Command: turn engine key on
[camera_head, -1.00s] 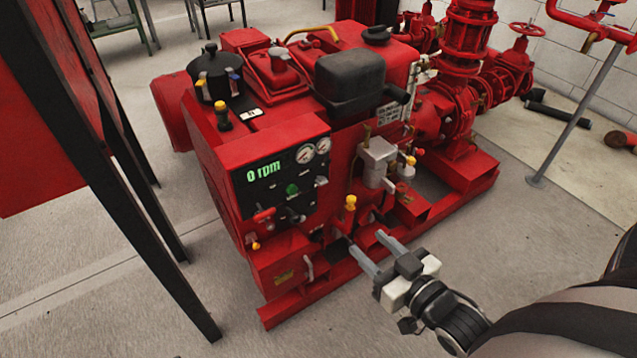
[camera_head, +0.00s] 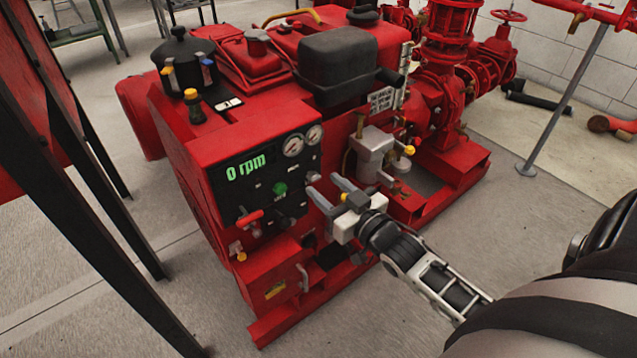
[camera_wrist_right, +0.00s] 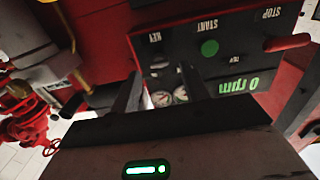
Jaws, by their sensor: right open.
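The red pump engine's black control panel (camera_head: 262,185) shows a green "0 rpm" display (camera_head: 246,168), two round gauges (camera_head: 303,140), a green start button (camera_head: 280,188) and a red stop lever (camera_head: 250,218). A small pale key switch (camera_head: 312,177) sits at the panel's right side, just beside my right fingertips. My right gripper (camera_head: 323,183) is open and empty in front of the panel's right edge. In the right wrist view, the panel appears upside down, with the KEY label (camera_wrist_right: 155,37) beyond the fingers; the key itself is hard to make out. My left gripper is out of view.
A grey box (camera_head: 373,150) with a yellow knob protrudes from the engine right of the panel. A red base box (camera_head: 275,280) juts out below. Dark posts (camera_head: 95,235) stand at the left. The floor in front is clear.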

